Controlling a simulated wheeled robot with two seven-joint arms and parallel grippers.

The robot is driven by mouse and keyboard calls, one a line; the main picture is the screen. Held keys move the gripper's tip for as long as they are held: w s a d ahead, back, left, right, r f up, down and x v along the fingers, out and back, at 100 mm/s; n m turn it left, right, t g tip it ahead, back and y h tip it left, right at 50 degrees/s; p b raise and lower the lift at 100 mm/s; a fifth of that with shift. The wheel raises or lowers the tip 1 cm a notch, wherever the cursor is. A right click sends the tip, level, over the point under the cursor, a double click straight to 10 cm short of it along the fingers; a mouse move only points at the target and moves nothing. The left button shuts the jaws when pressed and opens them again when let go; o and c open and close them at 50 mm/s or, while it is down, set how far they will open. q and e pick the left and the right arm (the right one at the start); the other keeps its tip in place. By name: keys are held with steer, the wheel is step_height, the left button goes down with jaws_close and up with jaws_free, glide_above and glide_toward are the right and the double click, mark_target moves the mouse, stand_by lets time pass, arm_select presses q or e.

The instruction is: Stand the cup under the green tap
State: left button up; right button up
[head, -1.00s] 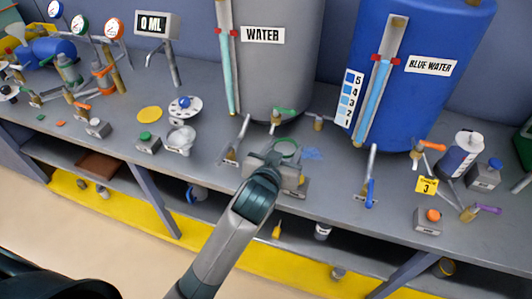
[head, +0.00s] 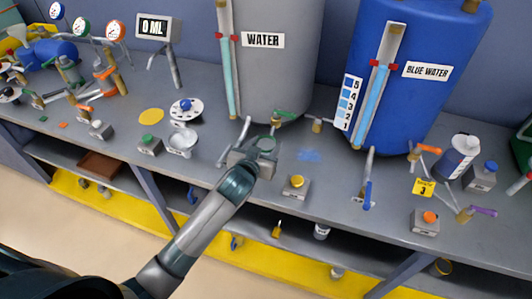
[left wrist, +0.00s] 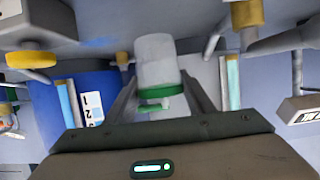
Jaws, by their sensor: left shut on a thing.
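My left gripper (head: 254,152) is shut on the cup (head: 266,144), a small clear cup with a green rim, mostly hidden by the gripper in the head view. In the left wrist view the cup (left wrist: 155,58) stands between the two fingers, with its green band near the palm. The green tap (head: 283,116) is at the base of the grey WATER tank (head: 268,75). In the head view the cup is just in front of and slightly left of the tap. I cannot tell whether it is directly beneath the spout or touches the counter. My right gripper is not in view.
A box with a yellow button (head: 296,187) sits right of the gripper. A grey lever (head: 235,140) stands close on its left. A blue-handled lever (head: 368,182) is in front of the blue tank (head: 430,110). A blue patch (head: 309,155) marks open counter between.

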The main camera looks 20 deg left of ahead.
mark_target(266, 154)
arm_select(q)
step_height(266, 154, down, 3)
steer(key=shift+r+p, duration=0.15)
steer(key=shift+p, duration=0.25)
steer(key=shift+f, duration=0.6)
steer(key=shift+f, duration=0.1)
steer(key=o, duration=1)
steer(key=shift+r, duration=0.2)
steer(key=shift+s, duration=0.6)
steer(key=b+v, duration=0.2)
steer(key=v, duration=0.9)
steer(key=shift+r, duration=0.1)
